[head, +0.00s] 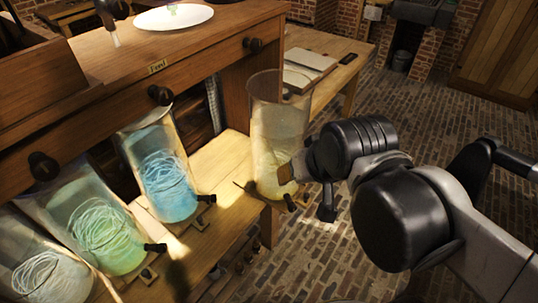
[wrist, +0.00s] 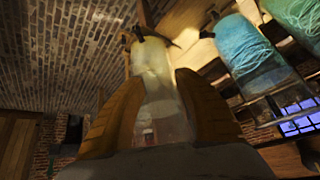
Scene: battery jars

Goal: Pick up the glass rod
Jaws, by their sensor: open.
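I cannot pick out a glass rod for certain in either view. A tall clear glass jar (head: 277,115) with cloudy yellowish contents stands at the right end of the wooden bench in the head view. My gripper (head: 290,172) is at the lower right side of this jar, its far finger partly hidden. In the wrist view my gripper (wrist: 162,108) is open, with a tan finger on each side of the jar (wrist: 152,72). I cannot tell whether the fingers touch the glass.
Jars with blue (head: 168,185), green (head: 105,235) and whitish (head: 40,272) coiled contents stand left along the bench. A thin pale stick (head: 104,283) lies near the front ones. A drawer cabinet (head: 205,70) with dark knobs rises behind. Brick floor (head: 410,130) is open at right.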

